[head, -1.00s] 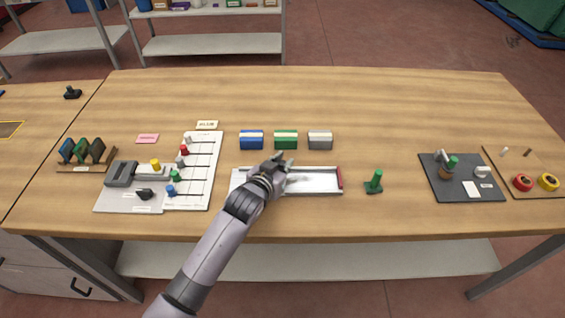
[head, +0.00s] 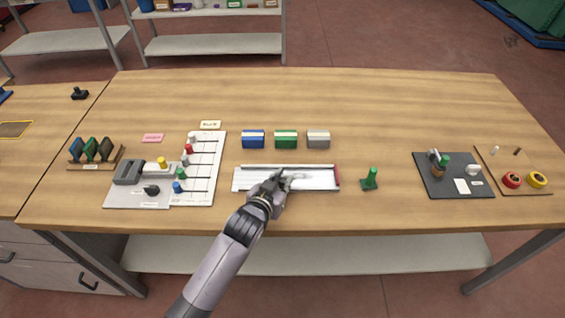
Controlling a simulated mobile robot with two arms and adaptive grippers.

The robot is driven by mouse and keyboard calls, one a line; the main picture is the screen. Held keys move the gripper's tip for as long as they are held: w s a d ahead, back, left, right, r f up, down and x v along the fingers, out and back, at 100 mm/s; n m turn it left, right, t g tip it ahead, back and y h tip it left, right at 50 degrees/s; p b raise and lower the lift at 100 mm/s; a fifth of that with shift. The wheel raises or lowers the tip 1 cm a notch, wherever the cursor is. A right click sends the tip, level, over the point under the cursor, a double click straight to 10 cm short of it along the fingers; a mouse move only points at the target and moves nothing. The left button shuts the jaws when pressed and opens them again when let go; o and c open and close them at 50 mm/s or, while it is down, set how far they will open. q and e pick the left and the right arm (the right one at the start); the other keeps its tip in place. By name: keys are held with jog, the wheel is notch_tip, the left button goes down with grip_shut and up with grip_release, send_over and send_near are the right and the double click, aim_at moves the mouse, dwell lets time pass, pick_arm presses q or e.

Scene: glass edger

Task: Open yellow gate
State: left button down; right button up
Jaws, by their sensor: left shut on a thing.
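A yellow knob (head: 162,162) stands on a pale strip beside a grey block (head: 128,172), on the light panel (head: 124,198) at the left of the bench. I cannot tell whether this gate is open. A white board (head: 212,170) adjoins it, with several coloured knobs at the left ends of dark lines. My left gripper (head: 288,182) is well to the right of the yellow knob, low over a long shallow white tray (head: 242,180) with a red end. It is shut on a small pale piece, mostly hidden by the fingers. My right gripper is out of view.
Blue (head: 253,139), green (head: 286,139) and grey (head: 318,139) blocks stand behind the tray. A green-handled tool (head: 370,178) stands right of it. The back of the bench is clear.

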pick_arm(q)
jog(key=shift+s+r, duration=0.25)
jog(key=shift+s, duration=0.1)
jog(key=shift+w+f, duration=0.15)
jog(key=shift+f, duration=0.1)
jog(key=shift+w+f, duration=0.1)
jog(key=shift+w, duration=0.05)
jog(key=c, duration=1.9)
grip_release()
jog(key=shift+s, duration=0.2)
jog(key=o, duration=0.4)
jog(key=shift+w, duration=0.1)
jog(key=v, duration=1.2)
jog(key=shift+a, duration=0.1)
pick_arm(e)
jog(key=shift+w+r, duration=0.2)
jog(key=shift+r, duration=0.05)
